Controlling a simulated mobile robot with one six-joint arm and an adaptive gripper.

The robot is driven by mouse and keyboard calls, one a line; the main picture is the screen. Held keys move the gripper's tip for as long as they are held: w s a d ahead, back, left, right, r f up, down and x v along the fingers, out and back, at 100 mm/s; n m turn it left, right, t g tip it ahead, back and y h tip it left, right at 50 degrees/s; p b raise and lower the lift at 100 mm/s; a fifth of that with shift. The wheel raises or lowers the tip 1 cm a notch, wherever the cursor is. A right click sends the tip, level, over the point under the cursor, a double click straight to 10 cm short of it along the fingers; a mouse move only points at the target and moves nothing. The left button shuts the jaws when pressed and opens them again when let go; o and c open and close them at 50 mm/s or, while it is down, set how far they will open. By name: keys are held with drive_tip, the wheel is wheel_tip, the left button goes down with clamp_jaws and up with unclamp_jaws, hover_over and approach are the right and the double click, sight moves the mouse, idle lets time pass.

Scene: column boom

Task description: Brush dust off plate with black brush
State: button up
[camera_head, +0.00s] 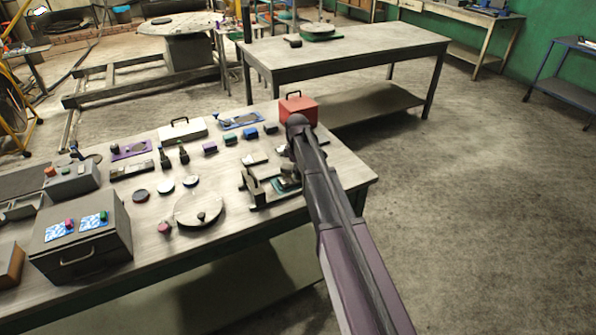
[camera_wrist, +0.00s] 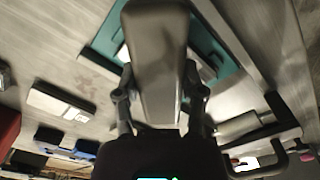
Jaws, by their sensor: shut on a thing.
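My gripper (camera_wrist: 158,98) is shut on a dark grey, block-shaped thing, likely the black brush (camera_wrist: 156,45), in the wrist view. The brush fills the space between the two fingers and hides what lies right under it. Behind it a teal base (camera_wrist: 222,52) with a pale metal plate (camera_wrist: 226,98) shows on the table. I cannot tell whether the brush touches the plate, and no dust can be made out. In the head view my arm reaches over the table's right end, by the green-based fixture (camera_head: 262,200); the gripper itself is small and partly hidden there.
A dark-handled frame (camera_wrist: 262,125) stands close to the right of my gripper. A red box (camera_head: 299,110) stands behind my arm. Several small parts and a round disc (camera_head: 199,212) lie left on the table (camera_head: 345,172).

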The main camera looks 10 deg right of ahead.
drive_tip(key=shift+r, duration=0.1)
drive_tip(key=shift+r+p, duration=2.95)
drive_tip(key=shift+p, duration=0.05)
drive_tip(key=shift+r+p, duration=1.5)
drive_tip(key=shift+w+d+f+b, duration=0.2)
drive_tip(key=shift+d+f+b, duration=0.1)
drive_tip(key=shift+d, duration=0.25)
drive_tip(key=shift+w+d+f+b, duration=0.2)
drive_tip(key=shift+d+f+b, duration=0.05)
drive_tip(key=shift+d, duration=0.7)
